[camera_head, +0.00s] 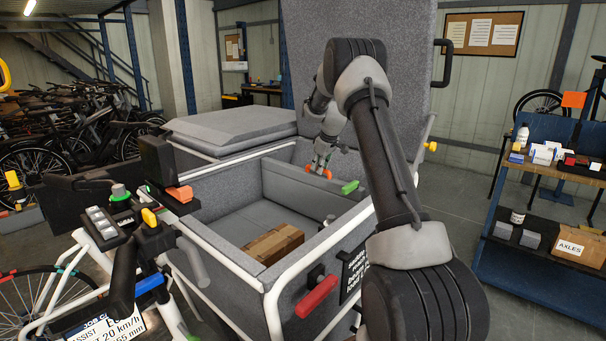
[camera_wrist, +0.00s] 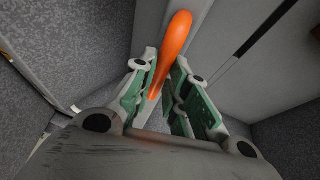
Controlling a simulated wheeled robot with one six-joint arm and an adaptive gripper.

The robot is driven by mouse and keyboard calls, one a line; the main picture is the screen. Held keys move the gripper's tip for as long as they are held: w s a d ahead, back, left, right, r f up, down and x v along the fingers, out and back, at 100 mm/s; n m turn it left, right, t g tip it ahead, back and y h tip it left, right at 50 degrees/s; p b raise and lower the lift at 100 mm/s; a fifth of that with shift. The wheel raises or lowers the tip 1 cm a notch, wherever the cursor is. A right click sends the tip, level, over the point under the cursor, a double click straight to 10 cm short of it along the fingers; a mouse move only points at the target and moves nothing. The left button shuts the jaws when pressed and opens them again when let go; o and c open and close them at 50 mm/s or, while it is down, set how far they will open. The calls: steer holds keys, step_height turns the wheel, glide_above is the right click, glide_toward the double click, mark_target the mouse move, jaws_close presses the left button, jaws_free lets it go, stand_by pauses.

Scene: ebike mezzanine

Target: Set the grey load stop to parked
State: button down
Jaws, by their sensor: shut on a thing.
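My gripper (camera_head: 321,163) reaches down into the grey-lined cargo box from its far right side. In the wrist view, its green-padded fingers (camera_wrist: 165,68) are shut on an orange handle (camera_wrist: 178,35), which runs lengthwise between them. A little of the orange handle (camera_head: 327,174) also shows below the fingers in the head view. A light grey bar (camera_wrist: 203,12) lies behind the handle. I cannot tell for sure whether this is the grey load stop or what position it is in; my fingers and wrist hide part of it.
A brown carton (camera_head: 273,243) lies on the box floor. A raised grey lid (camera_head: 400,50) stands behind my arm. A blue shelf unit (camera_head: 530,268) stands at right.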

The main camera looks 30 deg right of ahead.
steer(key=w+d, duration=0.3)
steer(key=d, duration=0.6)
steer(key=shift+w, duration=0.35)
steer(key=shift+d+r, duration=0.1)
steer(key=shift+r, duration=0.05)
steer(key=c, duration=1.4)
jaws_free()
steer(key=shift+d, duration=0.15)
steer(key=v, duration=1.1)
steer(key=shift+s+r, duration=0.2)
steer(key=shift+r, duration=0.1)
